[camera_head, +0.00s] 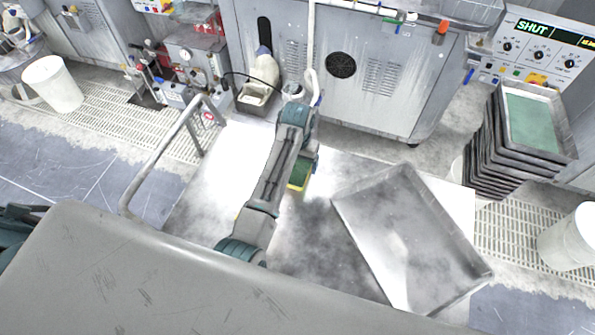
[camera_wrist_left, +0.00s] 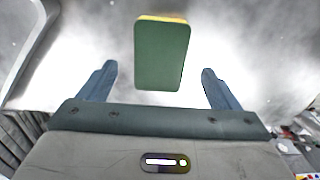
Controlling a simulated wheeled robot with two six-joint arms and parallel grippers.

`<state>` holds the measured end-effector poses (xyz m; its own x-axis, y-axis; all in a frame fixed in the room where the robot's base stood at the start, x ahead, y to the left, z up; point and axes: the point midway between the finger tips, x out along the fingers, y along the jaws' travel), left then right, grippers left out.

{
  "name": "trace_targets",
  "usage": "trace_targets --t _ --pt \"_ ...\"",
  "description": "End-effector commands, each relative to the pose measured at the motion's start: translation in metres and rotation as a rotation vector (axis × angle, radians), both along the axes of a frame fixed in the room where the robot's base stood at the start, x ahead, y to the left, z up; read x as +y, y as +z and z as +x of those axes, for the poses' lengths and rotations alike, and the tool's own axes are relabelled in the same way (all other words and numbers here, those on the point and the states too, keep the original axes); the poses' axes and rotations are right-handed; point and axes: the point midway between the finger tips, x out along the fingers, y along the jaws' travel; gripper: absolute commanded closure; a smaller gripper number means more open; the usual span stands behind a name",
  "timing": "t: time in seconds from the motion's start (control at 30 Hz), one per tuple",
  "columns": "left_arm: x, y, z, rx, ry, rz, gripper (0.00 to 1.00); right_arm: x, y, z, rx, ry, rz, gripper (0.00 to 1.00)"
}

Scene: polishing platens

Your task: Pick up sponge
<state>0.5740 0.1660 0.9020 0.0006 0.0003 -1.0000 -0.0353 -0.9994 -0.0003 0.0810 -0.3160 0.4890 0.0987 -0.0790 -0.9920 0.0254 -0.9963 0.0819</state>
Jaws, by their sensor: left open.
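The sponge (camera_head: 299,174), green with a yellow layer, lies on the pale, stained surface beside my left arm in the head view. The arm hides part of it. In the left wrist view the sponge (camera_wrist_left: 162,56) shows its green face, with a thin yellow edge at the top. My left gripper (camera_wrist_left: 158,69) is open, one finger to each side of the sponge in that view. The fingers look apart from it, with a gap on both sides. In the head view my left gripper (camera_head: 312,160) is mostly hidden by its own wrist, just above the sponge. My right gripper is not in view.
A large grey tray (camera_head: 365,205) lies to the right of the sponge. A bent metal rail (camera_head: 160,160) stands to the left. Grey cabinets (camera_head: 385,90) stand behind. A stack of trays (camera_head: 482,160) and a white bucket (camera_head: 570,240) are at the right.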

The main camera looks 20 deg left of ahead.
Motion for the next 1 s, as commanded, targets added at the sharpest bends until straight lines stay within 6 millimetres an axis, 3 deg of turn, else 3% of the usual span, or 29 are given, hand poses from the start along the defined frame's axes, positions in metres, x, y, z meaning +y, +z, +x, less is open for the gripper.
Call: trace_targets --t 0.2,0.33,0.63,0.87,1.0 --pt "0.000 -0.024 0.000 0.005 -0.001 -0.001 0.15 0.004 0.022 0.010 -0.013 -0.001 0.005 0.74" --pt "0.000 -0.041 0.001 0.003 0.000 -0.001 0.15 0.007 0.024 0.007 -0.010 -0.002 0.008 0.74" --pt "0.000 -0.048 0.001 0.000 0.000 -0.001 0.15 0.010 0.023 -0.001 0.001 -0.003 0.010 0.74" --pt "0.000 -0.048 0.001 0.001 0.000 -0.001 0.59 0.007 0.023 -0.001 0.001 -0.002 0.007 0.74" --pt "0.000 -0.047 0.001 0.001 0.000 -0.001 0.63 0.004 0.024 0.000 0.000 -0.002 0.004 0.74"
